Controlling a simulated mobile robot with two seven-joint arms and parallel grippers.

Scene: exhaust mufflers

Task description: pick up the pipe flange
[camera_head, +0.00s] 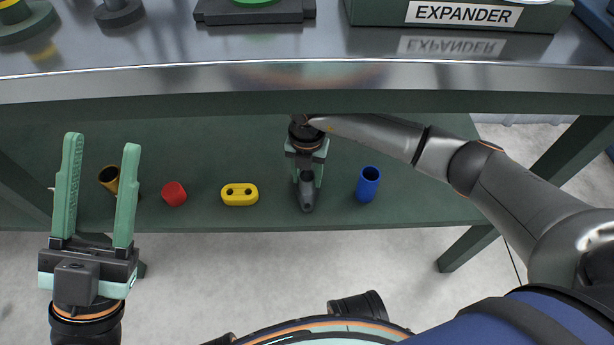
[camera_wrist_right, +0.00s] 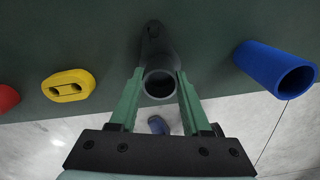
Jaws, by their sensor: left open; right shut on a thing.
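A dark grey tubular part (camera_head: 307,196) is at the middle of the green lower shelf; the right wrist view shows its round open end (camera_wrist_right: 159,84) and a narrow, tapering far end. My right gripper (camera_head: 306,172) is shut on this part, with one green finger on each side. Whether it touches the shelf I cannot tell. A yellow rounded piece with two holes (camera_head: 239,203) lies on the shelf left of my right gripper; it also shows in the right wrist view (camera_wrist_right: 69,94). My left gripper (camera_head: 102,147) is open and empty, pointing up at the left.
A blue tube (camera_head: 367,186) stands right of the held part. A red piece (camera_head: 174,194) and a brass-coloured tube (camera_head: 109,177) are further left. The upper table's metal edge (camera_head: 250,80) overhangs the lower shelf (camera_head: 430,205); an EXPANDER box (camera_head: 380,12) is on top.

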